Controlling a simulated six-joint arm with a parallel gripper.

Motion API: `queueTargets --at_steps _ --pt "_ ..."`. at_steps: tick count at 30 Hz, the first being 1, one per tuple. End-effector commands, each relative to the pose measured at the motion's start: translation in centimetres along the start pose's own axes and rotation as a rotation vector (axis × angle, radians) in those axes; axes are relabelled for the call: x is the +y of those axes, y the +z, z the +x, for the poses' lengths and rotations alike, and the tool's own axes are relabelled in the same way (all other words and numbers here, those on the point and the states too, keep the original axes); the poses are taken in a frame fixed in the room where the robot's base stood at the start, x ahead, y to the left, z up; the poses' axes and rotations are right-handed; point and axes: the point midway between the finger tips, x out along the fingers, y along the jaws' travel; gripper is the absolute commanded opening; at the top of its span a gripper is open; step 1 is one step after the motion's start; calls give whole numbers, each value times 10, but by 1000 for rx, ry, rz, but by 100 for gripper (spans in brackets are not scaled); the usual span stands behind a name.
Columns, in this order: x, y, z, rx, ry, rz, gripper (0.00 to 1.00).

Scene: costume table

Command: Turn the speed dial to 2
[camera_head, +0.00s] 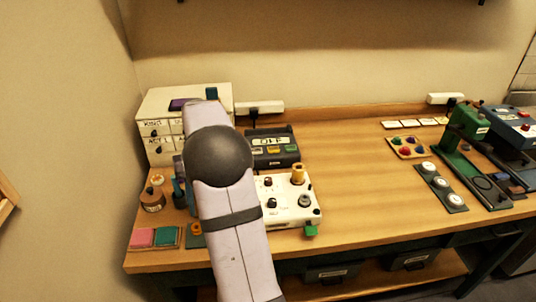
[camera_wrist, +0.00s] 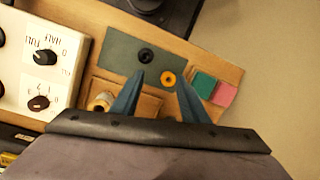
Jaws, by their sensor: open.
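The white control box (camera_head: 288,214) stands on the table just right of my arm and also fills the left edge of the wrist view (camera_wrist: 14,75). In the wrist view it carries a black dial (camera_wrist: 39,103) with small numbers, seemingly 1, 2 and 3, and another black dial (camera_wrist: 44,58) marked with HALF, FULL and 0. Which number the numbered dial points at is too small to tell. My gripper (camera_wrist: 161,78) is open and empty, with its blue fingers spread to the right of the box, apart from both dials. My arm hides most of it in the head view.
Below the fingers lie a grey-green mat (camera_wrist: 118,50) with a black round piece (camera_wrist: 146,55), a yellow ring (camera_wrist: 168,78), and green (camera_wrist: 203,85) and pink (camera_wrist: 225,94) pads. A drawer cabinet (camera_head: 160,103) and a display unit (camera_head: 273,150) stand behind. The table's middle is clear.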

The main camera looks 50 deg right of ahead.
Motion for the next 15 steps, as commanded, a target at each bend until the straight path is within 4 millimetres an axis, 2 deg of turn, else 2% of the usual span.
queueTargets --at_steps 1,3,7,9,12,15 --pt "34 -17 -26 34 5 113 41" --pt "79 -36 -42 82 18 258 41" --pt "149 -55 -63 152 38 468 41" --pt "176 -59 -69 178 45 546 41" --pt "200 -62 -74 202 52 616 41" --pt "210 -62 -76 212 56 645 41"
